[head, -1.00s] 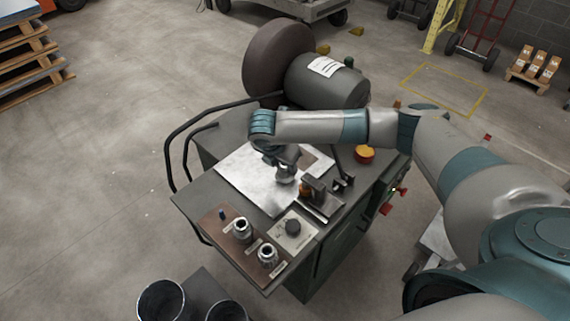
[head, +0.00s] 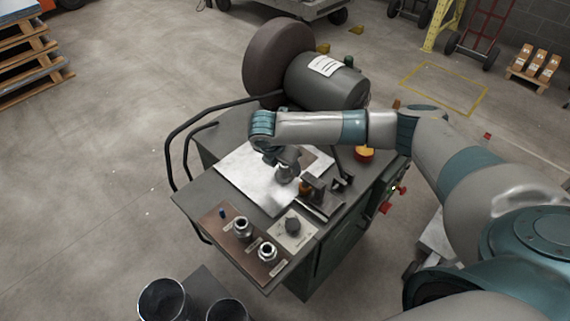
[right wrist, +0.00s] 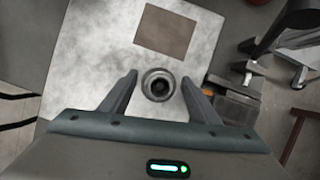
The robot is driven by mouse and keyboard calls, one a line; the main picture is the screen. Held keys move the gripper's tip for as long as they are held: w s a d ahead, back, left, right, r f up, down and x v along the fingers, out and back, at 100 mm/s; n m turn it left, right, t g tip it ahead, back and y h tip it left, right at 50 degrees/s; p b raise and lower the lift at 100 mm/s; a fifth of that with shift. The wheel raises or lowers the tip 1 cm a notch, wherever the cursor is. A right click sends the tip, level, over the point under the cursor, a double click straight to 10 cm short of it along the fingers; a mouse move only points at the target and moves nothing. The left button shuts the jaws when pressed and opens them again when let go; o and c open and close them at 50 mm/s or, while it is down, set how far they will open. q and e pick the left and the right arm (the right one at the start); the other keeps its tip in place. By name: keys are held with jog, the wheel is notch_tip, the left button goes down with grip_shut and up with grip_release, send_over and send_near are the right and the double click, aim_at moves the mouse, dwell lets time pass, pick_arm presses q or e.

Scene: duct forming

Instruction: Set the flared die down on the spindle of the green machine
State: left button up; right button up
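The green machine (head: 345,240) stands in the middle of the head view, with a bright metal plate (head: 245,175) on its top. A silver ring-shaped die (right wrist: 158,85), which I take to be the flared die, sits over the plate; it also shows in the head view (head: 287,174). Its dark centre faces my right wrist camera, and the spindle under it is hidden. My right gripper (right wrist: 159,78) is open, with one finger on each side of the die and a small gap at both sides. My left gripper is not in view.
A dark tool block (head: 315,190) stands close right of the die. A motor (head: 325,80) rises behind. Dark buckets (head: 162,300) stand in front.

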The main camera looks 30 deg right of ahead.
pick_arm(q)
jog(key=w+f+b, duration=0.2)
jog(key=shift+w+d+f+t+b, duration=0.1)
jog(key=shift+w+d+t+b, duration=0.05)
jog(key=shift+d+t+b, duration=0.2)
pick_arm(e)
jog(key=v, duration=1.7)
jog(key=shift+r, duration=0.2)
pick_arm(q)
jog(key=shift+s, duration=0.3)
pick_arm(e)
jog(key=shift+w, duration=0.1)
